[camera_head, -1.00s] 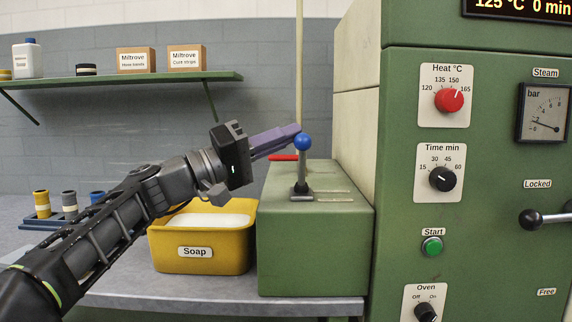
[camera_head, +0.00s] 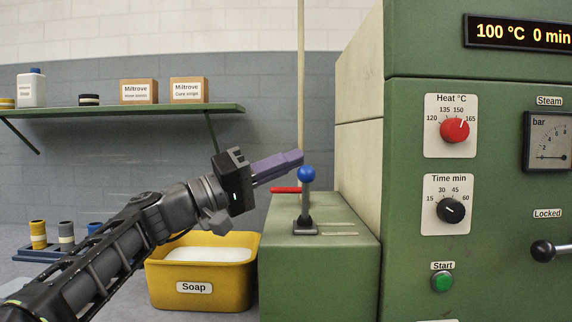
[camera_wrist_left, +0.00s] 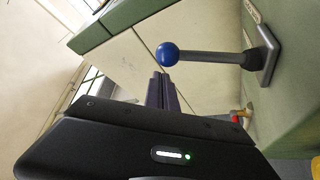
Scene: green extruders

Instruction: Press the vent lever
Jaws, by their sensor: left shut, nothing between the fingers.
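A lever with a blue ball knob (camera_head: 307,173) stands nearly upright on a green box. A red handle (camera_head: 286,190) sticks out behind it at the box's far left. No label shows which of them is the vent lever. My left gripper (camera_head: 298,159) has shut, empty purple fingers, with their tips just left of and slightly above the blue knob. In the left wrist view, the blue knob (camera_wrist_left: 167,54) appears beyond the shut fingertips (camera_wrist_left: 162,77), with a gap in the picture. Contact cannot be told from the head view. My right gripper is not in view.
The green box (camera_head: 320,265) stands against a tall green machine (camera_head: 500,210) with dials and a display reading 100 °C, 0 min. A yellow soap tub (camera_head: 200,290) sits left of the box, under my left arm. A shelf (camera_head: 120,112) runs along the back wall.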

